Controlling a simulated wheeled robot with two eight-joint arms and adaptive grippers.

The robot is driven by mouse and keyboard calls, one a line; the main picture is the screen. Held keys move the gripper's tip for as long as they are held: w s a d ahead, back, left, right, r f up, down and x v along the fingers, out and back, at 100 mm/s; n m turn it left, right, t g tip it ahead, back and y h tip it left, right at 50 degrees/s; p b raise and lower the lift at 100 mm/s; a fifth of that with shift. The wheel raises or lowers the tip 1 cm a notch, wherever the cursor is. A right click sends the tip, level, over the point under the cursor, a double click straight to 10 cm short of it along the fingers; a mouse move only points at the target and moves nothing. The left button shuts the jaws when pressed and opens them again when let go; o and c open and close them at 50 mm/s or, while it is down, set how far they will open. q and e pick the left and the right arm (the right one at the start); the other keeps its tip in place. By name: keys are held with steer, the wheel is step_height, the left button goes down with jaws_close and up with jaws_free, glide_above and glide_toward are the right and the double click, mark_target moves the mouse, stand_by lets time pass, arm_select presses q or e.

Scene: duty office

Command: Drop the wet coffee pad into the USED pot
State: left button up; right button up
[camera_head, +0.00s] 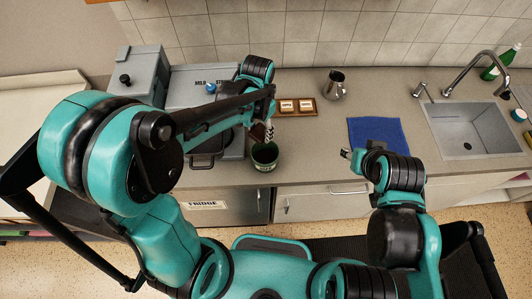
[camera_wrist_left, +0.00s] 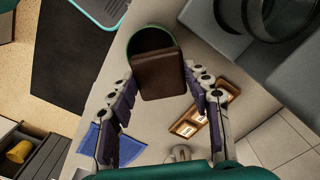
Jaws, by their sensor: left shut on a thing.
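The wet coffee pad (camera_wrist_left: 159,76) is a dark brown square block in the left wrist view. My left gripper (camera_wrist_left: 158,84) is shut on it and holds it at the fingertips. The USED pot (camera_head: 264,157) is a dark green round pot near the counter's front edge in the head view. The left gripper (camera_head: 268,133) is just above it. In the left wrist view the pad covers part of the pot's green-rimmed opening (camera_wrist_left: 150,38); whether they touch is unclear. My right gripper (camera_head: 349,154) is over the counter beside the blue cloth; its finger state is unclear.
Behind the pot are a wooden tray (camera_head: 297,114) with labelled cards and a metal jug (camera_head: 334,86). A grey machine (camera_head: 205,88) stands left. A blue cloth (camera_head: 377,131) and a sink (camera_head: 468,138) are right. Bare counter lies between pot and cloth.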

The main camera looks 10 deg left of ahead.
arm_select(q)
steer(key=f+b, duration=0.1)
steer(key=f, duration=0.1)
steer(key=f+b, duration=0.1)
steer(key=shift+w+f, duration=0.2)
steer(key=shift+f, duration=0.2)
steer(key=shift+f+b, duration=0.6)
steer(key=o, duration=1.1)
step_height(320, 180, up, 12)
steer(key=shift+r, duration=0.1)
